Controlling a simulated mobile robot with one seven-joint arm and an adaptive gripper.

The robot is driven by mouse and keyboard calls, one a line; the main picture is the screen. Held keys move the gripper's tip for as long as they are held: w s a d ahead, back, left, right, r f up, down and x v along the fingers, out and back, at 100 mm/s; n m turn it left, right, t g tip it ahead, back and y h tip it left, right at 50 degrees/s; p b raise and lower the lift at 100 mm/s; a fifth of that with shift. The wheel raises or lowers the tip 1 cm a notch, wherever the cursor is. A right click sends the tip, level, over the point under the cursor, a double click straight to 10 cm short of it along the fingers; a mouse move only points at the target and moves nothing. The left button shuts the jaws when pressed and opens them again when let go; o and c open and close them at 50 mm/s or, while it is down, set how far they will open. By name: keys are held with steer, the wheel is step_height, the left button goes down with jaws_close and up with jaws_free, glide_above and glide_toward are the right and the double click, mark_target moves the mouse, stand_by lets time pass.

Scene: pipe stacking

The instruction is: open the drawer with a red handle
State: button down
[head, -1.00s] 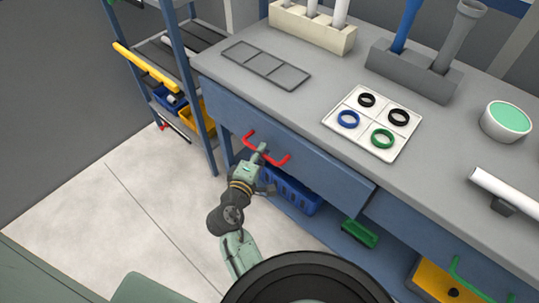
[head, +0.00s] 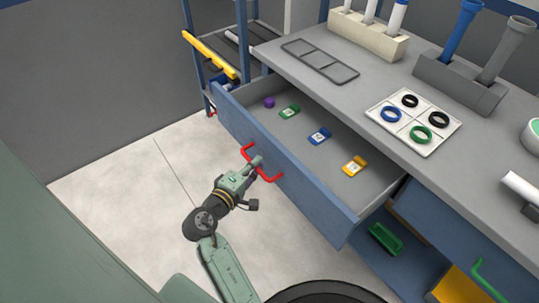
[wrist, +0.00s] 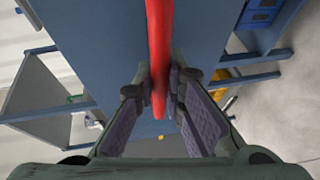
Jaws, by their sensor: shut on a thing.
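The blue drawer (head: 299,189) under the grey worktop stands pulled well out, and its inside shows in the head view. Its red handle (head: 268,178) is on the front panel. My gripper (head: 255,163) is at the handle's middle. In the wrist view the red handle (wrist: 159,45) runs down between the two fingers of my gripper (wrist: 160,92), which are shut on it. The drawer front (wrist: 105,50) fills much of the wrist view behind it. Inside the drawer lie a purple piece (head: 269,102), a green piece (head: 289,111), a blue piece (head: 319,136) and a yellow piece (head: 354,166).
A second drawer with a green handle (head: 490,281) is at the lower right. A shelf rack with a yellow bar (head: 210,54) stands left of the bench. A green bin (head: 385,239) sits below the worktop. The pale floor (head: 130,180) left of my arm is clear.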

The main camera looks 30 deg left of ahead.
steer(key=shift+s+a, duration=0.3)
steer(key=shift+s, duration=0.55)
steer(key=shift+s+a, duration=0.35)
steer(key=shift+s, duration=0.45)
steer(key=shift+s+a, duration=0.3)
steer(key=shift+s, duration=0.55)
steer(key=c, duration=1.7)
jaws_free()
steer(key=shift+o, duration=0.2)
steer(key=shift+s, duration=0.1)
steer(key=s+r, duration=0.2)
steer(key=s, duration=0.9)
steer(key=shift+s+d, duration=0.3)
steer(key=shift+r, duration=0.1)
